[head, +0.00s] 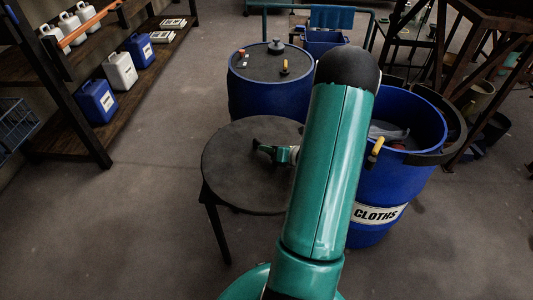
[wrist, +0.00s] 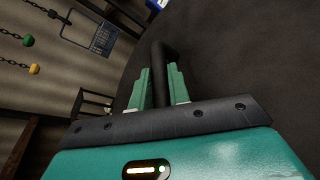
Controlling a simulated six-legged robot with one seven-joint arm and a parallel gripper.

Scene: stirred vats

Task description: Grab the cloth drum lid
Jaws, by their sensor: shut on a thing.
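The cloth drum lid (head: 237,178) is a large dark round disc, lying level above thin black legs left of the blue drum. It fills the right of the wrist view (wrist: 245,65). My gripper (head: 262,150) is at the lid's middle. In the wrist view its two green fingers (wrist: 160,82) are shut on the dark upright handle (wrist: 168,56) of the lid. The blue drum marked CLOTHS (head: 378,233) stands open, with grey stuff inside. My arm hides the lid's right edge and part of the drum.
A closed blue drum (head: 265,95) stands behind the lid. A dark curved band (head: 459,122) is at the open drum's right rim. Shelves with blue and white canisters (head: 98,100) stand at the left. Dark frames crowd the back right. The floor at front left is clear.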

